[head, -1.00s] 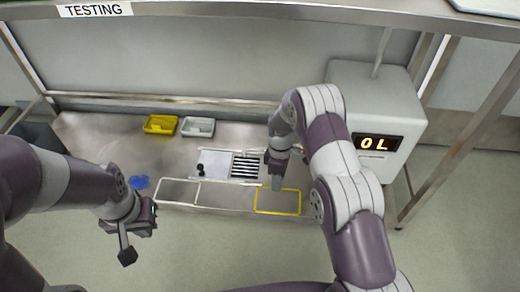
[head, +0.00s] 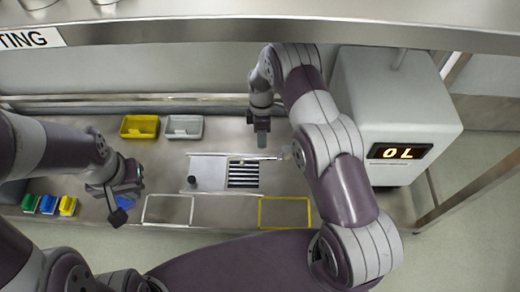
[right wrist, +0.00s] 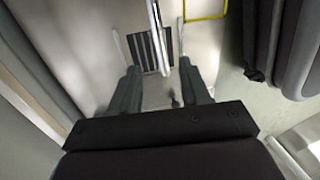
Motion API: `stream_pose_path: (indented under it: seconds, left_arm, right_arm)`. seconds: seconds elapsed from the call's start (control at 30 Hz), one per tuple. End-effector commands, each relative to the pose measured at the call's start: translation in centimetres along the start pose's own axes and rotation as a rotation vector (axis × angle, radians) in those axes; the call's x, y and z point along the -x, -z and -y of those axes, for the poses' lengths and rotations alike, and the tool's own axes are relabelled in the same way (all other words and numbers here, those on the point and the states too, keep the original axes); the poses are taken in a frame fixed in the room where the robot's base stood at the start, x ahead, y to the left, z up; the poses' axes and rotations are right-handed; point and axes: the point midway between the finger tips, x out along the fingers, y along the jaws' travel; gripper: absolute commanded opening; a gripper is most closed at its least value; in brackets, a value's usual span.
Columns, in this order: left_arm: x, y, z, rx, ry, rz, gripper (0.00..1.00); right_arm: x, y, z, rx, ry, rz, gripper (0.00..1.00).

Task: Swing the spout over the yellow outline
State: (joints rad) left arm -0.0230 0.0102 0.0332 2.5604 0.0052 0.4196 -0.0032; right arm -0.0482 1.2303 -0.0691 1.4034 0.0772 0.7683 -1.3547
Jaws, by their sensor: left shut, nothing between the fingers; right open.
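The yellow outline (head: 284,212) lies on the bench's front strip, right of a white outline (head: 167,209). Behind them is a pale panel (head: 208,172) with a black knob (head: 192,180) and a dark slotted grille (head: 243,175). A thin pale bar (head: 270,157), which looks like the spout, runs along the grille's back edge towards the right. It seems to show as a bright bar (right wrist: 156,28) in the right wrist view. My right gripper (head: 262,140) points down behind the grille, open (right wrist: 160,85) and empty. My left gripper (head: 122,205) is shut and empty at the left.
A yellow tray (head: 139,127) and a grey tray (head: 184,127) stand at the back. A white box with a lit display (head: 400,151) stands at the right. Small green, blue and yellow items (head: 48,205) lie at the far left. An overhead shelf (head: 200,28) crosses the top.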

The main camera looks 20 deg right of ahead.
Motion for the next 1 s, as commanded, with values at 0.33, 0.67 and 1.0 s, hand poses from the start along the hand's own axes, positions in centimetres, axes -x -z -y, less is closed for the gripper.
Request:
stream_pose_path:
  seconds: [0.33, 0.67, 1.0]
  left_arm:
    - [-4.7, -0.5, 0.0, 0.000, 0.000, 0.000, 0.00]
    - [-4.8, -0.6, 0.0, 0.000, 0.000, 0.000, 0.00]
    - [-4.8, -0.6, 0.0, 0.000, 0.000, 0.000, 0.00]
  right_arm:
    - [-8.2, 0.0, -0.1, 0.000, 0.000, 0.000, 0.46]
    - [-8.9, 0.0, 0.0, 0.000, -0.001, 0.000, 0.46]
    - [-8.9, 0.0, 0.0, 0.000, -0.001, 0.000, 0.00]
